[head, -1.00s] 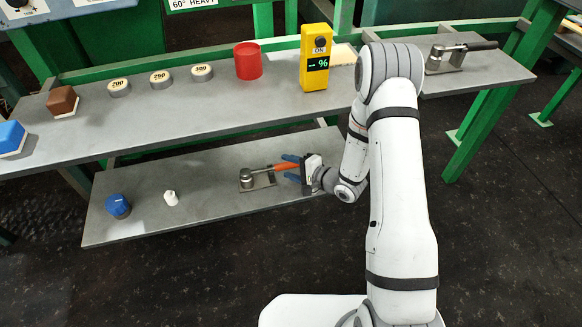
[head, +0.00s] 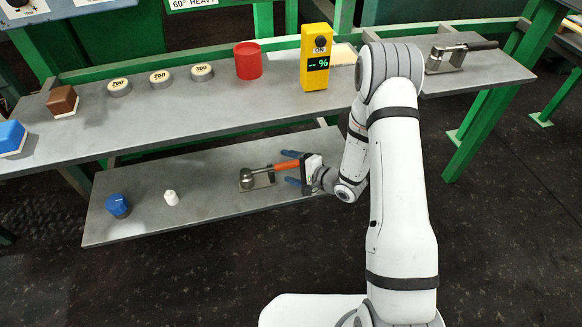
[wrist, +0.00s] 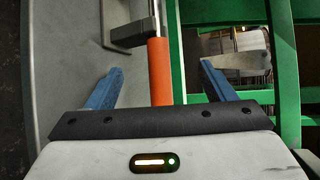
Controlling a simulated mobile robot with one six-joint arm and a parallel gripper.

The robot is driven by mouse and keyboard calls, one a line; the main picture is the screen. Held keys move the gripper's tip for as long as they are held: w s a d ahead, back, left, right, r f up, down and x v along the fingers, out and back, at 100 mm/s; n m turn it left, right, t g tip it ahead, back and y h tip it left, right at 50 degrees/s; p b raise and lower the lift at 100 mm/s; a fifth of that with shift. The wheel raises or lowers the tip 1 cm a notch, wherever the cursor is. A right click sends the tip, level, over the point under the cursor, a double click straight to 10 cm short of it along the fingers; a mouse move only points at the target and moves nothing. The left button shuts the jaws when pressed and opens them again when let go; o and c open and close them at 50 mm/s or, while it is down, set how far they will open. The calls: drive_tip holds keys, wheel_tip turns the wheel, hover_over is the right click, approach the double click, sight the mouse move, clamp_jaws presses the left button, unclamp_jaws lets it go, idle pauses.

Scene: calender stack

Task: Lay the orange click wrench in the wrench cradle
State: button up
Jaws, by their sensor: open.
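The orange click wrench (head: 286,167) lies on the lower shelf, its head end at the wrench cradle (head: 262,182), a small grey metal stand. The shaft appears to rest on the cradle's upright. In the wrist view the orange handle (wrist: 160,72) runs between the blue fingers, with a gap on each side, and the dark cradle upright (wrist: 130,35) stands beside the shaft. My gripper (head: 292,168) is open around the handle and apart from it. The wrench's far head is cut off in the wrist view.
A blue knob-like piece (head: 118,206) and a small white bottle (head: 171,198) stand left on the lower shelf. The upper shelf (head: 200,105) overhangs behind, holding a yellow meter (head: 315,58), a red cup (head: 248,62) and a black-handled tool on a stand (head: 460,52).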

drive_tip(key=shift+d, duration=0.1)
drive_tip(key=shift+p+v, duration=1.6)
drive_tip(key=shift+v, duration=2.2)
drive_tip(key=shift+s+d, duration=0.1)
drive_tip(key=shift+s, duration=0.05)
